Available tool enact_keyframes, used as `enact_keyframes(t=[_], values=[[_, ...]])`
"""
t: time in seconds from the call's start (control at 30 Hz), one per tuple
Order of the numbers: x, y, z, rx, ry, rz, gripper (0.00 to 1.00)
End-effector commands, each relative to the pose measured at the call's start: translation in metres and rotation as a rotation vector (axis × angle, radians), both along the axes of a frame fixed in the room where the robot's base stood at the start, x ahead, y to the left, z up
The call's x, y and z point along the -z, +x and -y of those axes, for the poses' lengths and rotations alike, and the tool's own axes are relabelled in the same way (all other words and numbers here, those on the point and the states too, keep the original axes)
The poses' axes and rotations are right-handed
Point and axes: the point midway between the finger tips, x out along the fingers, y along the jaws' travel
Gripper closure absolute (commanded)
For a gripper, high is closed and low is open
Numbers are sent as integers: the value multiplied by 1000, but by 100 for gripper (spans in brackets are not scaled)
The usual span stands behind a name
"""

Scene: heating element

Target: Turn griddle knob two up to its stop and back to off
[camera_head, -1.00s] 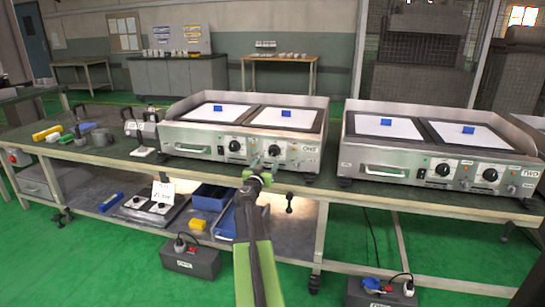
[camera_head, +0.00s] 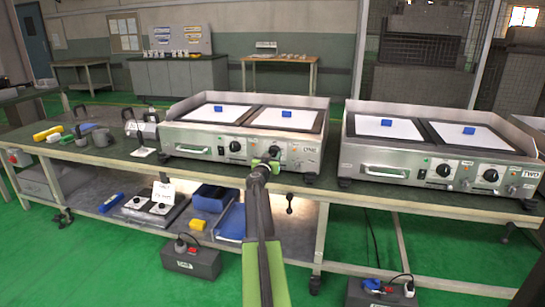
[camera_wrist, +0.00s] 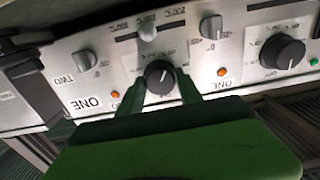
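The left griddle (camera_head: 195,150) carries a front panel with two dark knobs, the left knob (camera_head: 235,146) and the right knob (camera_head: 274,150). My gripper (camera_head: 264,161) is at this panel, just by the right knob. In the wrist view my gripper (camera_wrist: 160,84) has its two green fingers apart, one on each side of a black round knob (camera_wrist: 158,74) with a white mark. Whether the fingers touch the knob is unclear. Tags reading ONE (camera_wrist: 85,103) and TWO (camera_wrist: 66,82) show on the panel.
A second dark knob (camera_wrist: 282,52) and small levers (camera_wrist: 211,27) sit close to the fingers. The right griddle (camera_head: 400,150), marked TWO, stands apart on the same bench.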

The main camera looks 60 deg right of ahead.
Motion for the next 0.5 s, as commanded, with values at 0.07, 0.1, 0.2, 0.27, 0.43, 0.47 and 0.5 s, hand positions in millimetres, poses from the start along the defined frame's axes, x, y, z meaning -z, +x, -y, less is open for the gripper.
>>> enact_keyframes(t=[0.07, 0.1, 0.2, 0.27, 0.43, 0.47, 0.5], values=[[0, 0, 0, 0, 0, 0, 70], [0, 0, 0, 0, 0, 0, 75], [0, 0, 0, 1, 0, 0, 88], [0, 0, 0, 1, 0, 0, 96], [0, -1, 0, 1, -2, -5, 100], [0, -1, 0, 1, -3, -9, 100], [0, -1, 0, 1, -5, -15, 100]])
